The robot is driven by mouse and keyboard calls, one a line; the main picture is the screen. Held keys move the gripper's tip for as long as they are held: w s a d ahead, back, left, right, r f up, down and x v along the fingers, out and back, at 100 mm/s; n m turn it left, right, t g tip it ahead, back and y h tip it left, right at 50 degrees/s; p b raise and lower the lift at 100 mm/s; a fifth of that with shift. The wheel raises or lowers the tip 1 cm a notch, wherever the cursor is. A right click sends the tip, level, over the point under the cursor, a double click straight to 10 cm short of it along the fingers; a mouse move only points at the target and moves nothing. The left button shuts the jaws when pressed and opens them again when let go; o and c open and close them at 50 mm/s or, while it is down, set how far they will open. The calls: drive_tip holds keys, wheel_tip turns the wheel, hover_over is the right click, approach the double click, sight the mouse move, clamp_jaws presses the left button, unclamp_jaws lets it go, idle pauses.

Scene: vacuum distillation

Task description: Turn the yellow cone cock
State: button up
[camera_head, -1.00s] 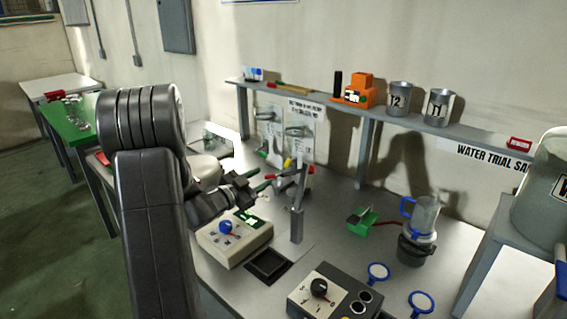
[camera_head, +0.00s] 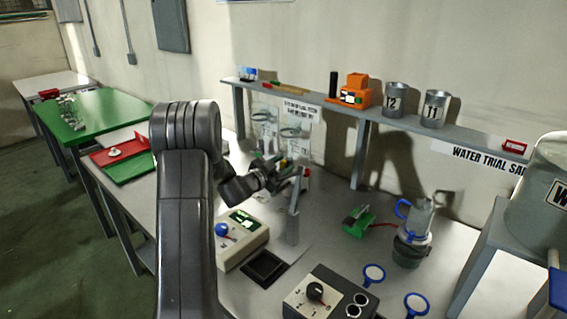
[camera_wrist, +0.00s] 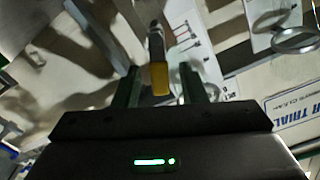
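The yellow cone cock (camera_wrist: 159,78) shows in the wrist view, on the end of a dark metal stem. My gripper (camera_wrist: 161,87) is open, with one dark green finger on each side of the cock. Gaps show between the cock and both fingers, so it is not gripped. In the head view my gripper (camera_head: 281,170) is at the glass and metal apparatus beside the upright metal post (camera_head: 293,225). The cock is mostly hidden there by my gripper and the apparatus.
A control box with a blue knob (camera_head: 243,238) stands below my arm. A shelf (camera_head: 310,98) runs behind.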

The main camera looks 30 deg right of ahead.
drive_tip(key=shift+w+d, duration=0.1)
drive_tip(key=shift+d, duration=0.2)
clamp_jaws()
